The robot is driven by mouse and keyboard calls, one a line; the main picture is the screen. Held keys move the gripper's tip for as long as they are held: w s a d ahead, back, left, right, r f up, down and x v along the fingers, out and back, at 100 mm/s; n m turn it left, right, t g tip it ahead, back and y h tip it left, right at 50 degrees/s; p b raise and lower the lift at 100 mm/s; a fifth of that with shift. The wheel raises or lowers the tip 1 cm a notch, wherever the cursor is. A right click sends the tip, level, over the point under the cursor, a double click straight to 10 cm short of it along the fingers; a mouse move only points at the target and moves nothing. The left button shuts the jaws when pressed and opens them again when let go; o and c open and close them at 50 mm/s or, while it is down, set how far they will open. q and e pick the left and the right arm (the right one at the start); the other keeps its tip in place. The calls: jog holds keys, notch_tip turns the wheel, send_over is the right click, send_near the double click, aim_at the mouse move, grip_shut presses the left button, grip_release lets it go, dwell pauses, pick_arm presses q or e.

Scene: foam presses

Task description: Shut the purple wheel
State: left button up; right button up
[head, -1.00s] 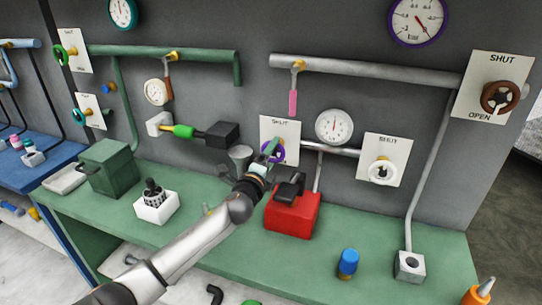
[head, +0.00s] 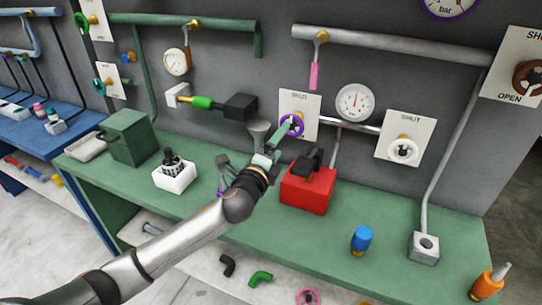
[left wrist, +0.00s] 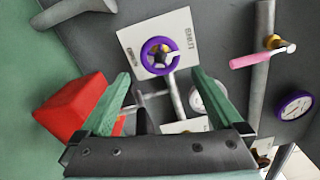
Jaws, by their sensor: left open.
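The purple wheel (head: 291,125) is a small spoked handwheel on a white plate (head: 313,109) marked SHUT, fixed to the grey wall. In the left wrist view the purple wheel (left wrist: 160,55) shows whole, a little beyond the fingertips and between them in the picture. My left gripper (head: 277,145) is open and empty, with its green fingers (left wrist: 161,76) spread and pointing at the wheel. In the head view a finger overlaps the wheel's lower left edge. I cannot tell any contact. My right gripper is not in view.
A red box (head: 307,190) with a black top stands on the green bench, just below and right of the wheel. A grey funnel (head: 258,131) is close on the left. A dial gauge (head: 355,103) and a white wheel (head: 402,151) are to the right.

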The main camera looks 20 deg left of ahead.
pick_arm(q)
jog(key=shift+s+a, duration=0.1)
jog(key=shift+s, duration=2.35)
jog(key=s+f+n+g+y, duration=0.2)
jog(key=s+f+n+g, duration=0.4)
jog(key=s+f+n, duration=0.55)
jog(key=s+f+n+g+h, duration=0.1)
jog(key=s+f+n+g, duration=0.35)
jog(key=s, duration=0.65)
jog(key=s+f+n+g+h, duration=0.1)
jog(key=s+f+n+g, duration=0.25)
jog(key=s+f, duration=0.45)
jog(key=w+d+f+t+h, duration=0.1)
jog(key=d+f+t, duration=0.3)
jog(key=f, duration=0.4)
jog(key=shift+w+d+f+m+t+h, duration=0.25)
jog(key=shift+w+m+t+h, duration=0.15)
jog(key=shift+t, duration=0.2)
